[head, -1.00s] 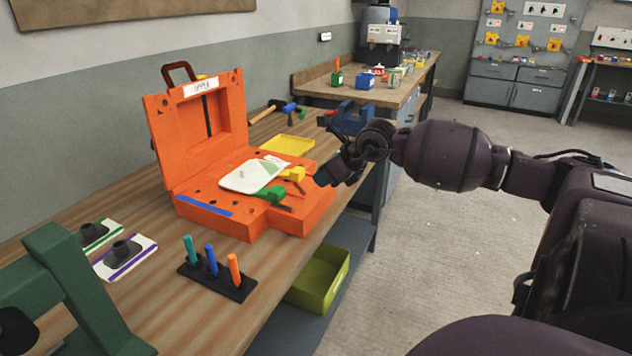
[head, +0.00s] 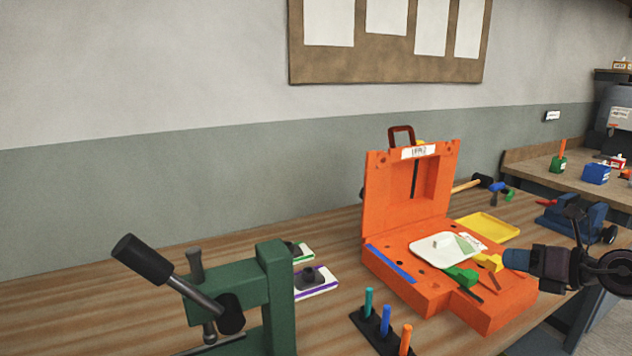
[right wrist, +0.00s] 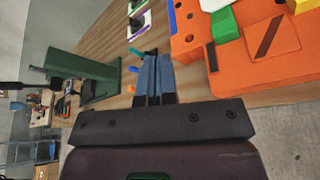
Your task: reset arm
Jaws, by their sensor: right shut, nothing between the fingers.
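My right gripper (head: 518,260) comes in from the right in the head view, beside the right side of the open orange case (head: 412,205). Its blue-tipped fingers (right wrist: 153,80) are together in the right wrist view, with nothing between them. The case also shows in the right wrist view (right wrist: 270,75). A white part (head: 428,247), a green tool (head: 461,276) and a yellow tool (head: 489,262) lie in the case's base. My left gripper is not in view.
A green press (head: 275,285) with a dark lever stands at the front left. A black rack (head: 372,332) holds coloured pegs near the bench's front edge. Bare wood lies left of the press.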

